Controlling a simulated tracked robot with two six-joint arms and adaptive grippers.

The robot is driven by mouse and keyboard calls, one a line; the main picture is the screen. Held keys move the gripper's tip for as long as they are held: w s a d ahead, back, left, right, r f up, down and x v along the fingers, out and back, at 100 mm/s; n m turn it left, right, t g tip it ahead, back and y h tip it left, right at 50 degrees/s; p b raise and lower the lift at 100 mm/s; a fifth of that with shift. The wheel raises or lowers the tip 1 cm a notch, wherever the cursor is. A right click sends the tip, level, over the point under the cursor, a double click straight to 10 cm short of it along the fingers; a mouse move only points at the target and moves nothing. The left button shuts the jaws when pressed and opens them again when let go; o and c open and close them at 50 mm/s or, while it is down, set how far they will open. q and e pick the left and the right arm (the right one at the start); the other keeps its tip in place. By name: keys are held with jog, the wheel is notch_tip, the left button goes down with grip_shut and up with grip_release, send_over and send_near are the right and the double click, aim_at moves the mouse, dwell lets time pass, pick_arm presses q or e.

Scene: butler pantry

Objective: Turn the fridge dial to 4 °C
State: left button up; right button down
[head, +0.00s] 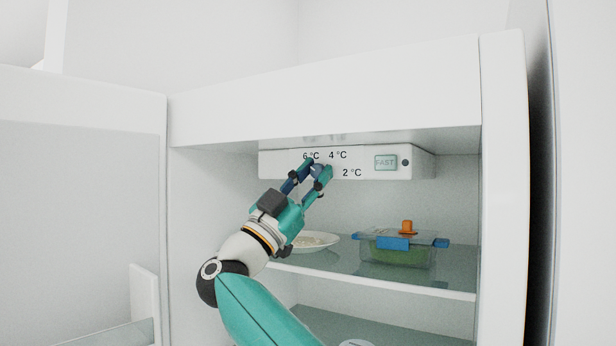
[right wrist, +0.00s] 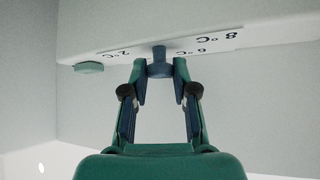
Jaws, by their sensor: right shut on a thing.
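The fridge control panel (head: 283,165) hangs under the compartment's ceiling, with the labels 6 °C, 4 °C (head: 338,155) and 2 °C (head: 352,173). My right gripper (head: 318,172) reaches up to it and is shut on the blue-grey dial (head: 317,168), which the fingers mostly cover. In the right wrist view the dial (right wrist: 160,68) sits between both fingertips of the right gripper (right wrist: 160,72). There the labels are upside down: 2 °C at the left, 6 °C and 8 °C at the right. I cannot tell which label the dial points to. My left gripper is not in view.
A FAST button (head: 385,163) is on the panel's right. On the glass shelf (head: 335,264) below are a shallow white dish (head: 316,241) and a clear box (head: 395,249) with blue clips, with an orange item at its top. The open fridge door (head: 80,200) is at left.

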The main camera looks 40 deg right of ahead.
jog(key=shift+s+d+r, duration=0.15)
jog(key=shift+s, duration=0.05)
jog(key=c, duration=1.2)
grip_release()
jog(key=o, duration=0.3)
jog(key=shift+d, duration=0.2)
jog(key=shift+a, duration=0.1)
jog(key=shift+w+a, duration=0.15)
jog(key=shift+f, duration=0.2)
jog(key=shift+a+f, duration=0.45)
jog(key=shift+a, duration=0.05)
jog(key=v, duration=1)
jog(key=shift+a, duration=0.2)
jog(key=shift+f, duration=0.15)
